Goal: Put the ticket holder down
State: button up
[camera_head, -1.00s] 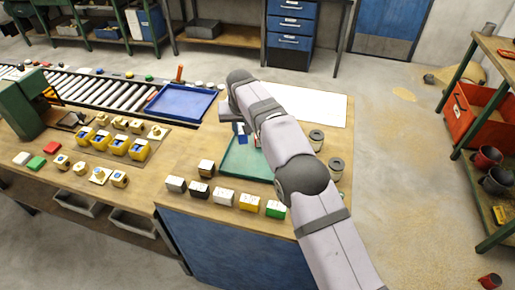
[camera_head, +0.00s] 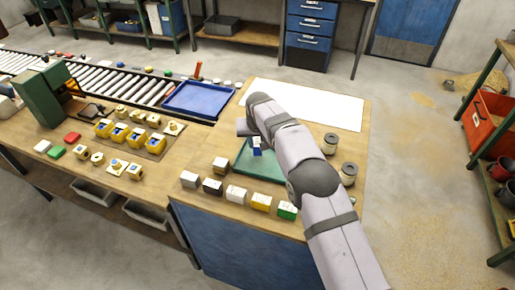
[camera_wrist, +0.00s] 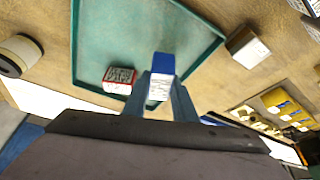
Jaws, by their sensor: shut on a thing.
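A small blue block with a white printed label, which I take for the ticket holder (camera_wrist: 161,68), is between my gripper's (camera_wrist: 160,92) fingers in the wrist view. My gripper is shut on it. In the head view the blue and white holder (camera_head: 257,149) shows just left of my arm, over the green tray (camera_head: 262,172). The tray also shows in the wrist view (camera_wrist: 110,35). I cannot tell whether the holder touches the tray floor. In the wrist view a red block with a printed white face (camera_wrist: 118,80) lies in the tray, left of the holder.
A row of labelled blocks (camera_head: 236,194) stands along the bench's front edge, with another block (camera_head: 221,165) beside the tray. Two round spools (camera_head: 348,174) stand right of my arm. A white sheet (camera_head: 325,105) lies behind, and a blue tray (camera_head: 197,100) is at left.

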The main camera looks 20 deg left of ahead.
aim_at(257, 149)
jog(key=shift+f+p, duration=0.7)
jog(key=shift+f, duration=1.15)
jog(key=shift+f, duration=0.1)
jog(key=shift+f, duration=0.15)
jog(key=o, duration=1)
jog(key=shift+o, duration=0.2)
jog(key=shift+r, duration=0.3)
jog(key=b+v, duration=0.3)
jog(key=v, duration=0.9)
jog(key=shift+b, duration=0.35)
